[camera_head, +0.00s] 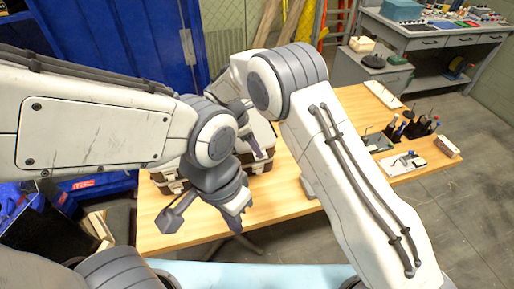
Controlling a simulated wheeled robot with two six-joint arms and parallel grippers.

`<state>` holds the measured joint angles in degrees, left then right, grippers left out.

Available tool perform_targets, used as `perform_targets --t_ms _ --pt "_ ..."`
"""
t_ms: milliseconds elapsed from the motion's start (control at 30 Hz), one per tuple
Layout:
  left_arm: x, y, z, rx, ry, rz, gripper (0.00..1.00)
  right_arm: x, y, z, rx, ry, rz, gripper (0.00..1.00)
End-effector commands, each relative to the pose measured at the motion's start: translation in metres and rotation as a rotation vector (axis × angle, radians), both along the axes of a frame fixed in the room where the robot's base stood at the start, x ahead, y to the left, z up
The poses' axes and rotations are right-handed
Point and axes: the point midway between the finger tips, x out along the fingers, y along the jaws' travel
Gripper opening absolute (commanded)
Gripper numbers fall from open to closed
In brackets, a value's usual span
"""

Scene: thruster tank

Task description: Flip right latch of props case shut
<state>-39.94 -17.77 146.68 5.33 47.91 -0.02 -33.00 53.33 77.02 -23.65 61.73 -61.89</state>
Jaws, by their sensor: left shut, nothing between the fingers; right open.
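A pale case with dark trim (265,133), which I take to be the props case, stands on the wooden table, mostly hidden behind my arms. Part of its front shows left of my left wrist. The right latch cannot be made out. My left gripper (237,221) is shut and empty, pointing down over the table in front of the case. My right gripper (258,149) is open beside the upper right part of the case, partly hidden by my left arm; whether it touches the case I cannot tell.
A blue cabinet (120,60) stands behind. A grey workbench (430,44) is at the far right.

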Motion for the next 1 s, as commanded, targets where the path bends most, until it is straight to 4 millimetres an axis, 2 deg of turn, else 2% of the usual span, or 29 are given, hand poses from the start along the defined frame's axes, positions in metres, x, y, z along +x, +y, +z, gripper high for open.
perform_targets --t_ms 200,467,500,567,600,867,1000 --pt "0.0 0.0 0.005 0.0 0.0 0.0 0.0 0.001 -0.006 -0.017 0.001 -0.001 -0.001 0.42" --pt "0.0 0.0 0.005 0.0 0.0 0.0 0.0 0.001 -0.005 -0.02 0.002 -0.001 0.002 0.42" --pt "0.0 0.0 0.005 0.0 0.0 0.0 0.0 0.001 -0.005 -0.019 0.002 -0.001 0.002 0.39" --pt "0.0 0.0 0.005 0.0 0.0 0.0 0.0 0.001 -0.005 -0.019 0.001 -0.001 0.003 0.16" --pt "0.0 0.0 0.005 0.0 0.0 0.0 0.0 0.001 -0.005 -0.019 0.001 -0.001 0.003 0.0" --pt "0.0 0.0 0.003 0.0 0.0 0.0 0.0 0.001 -0.004 -0.02 0.002 -0.005 0.003 0.0" --pt "0.0 0.0 -0.005 0.0 0.0 0.0 0.0 0.0 -0.004 -0.022 0.01 -0.03 0.005 0.0"
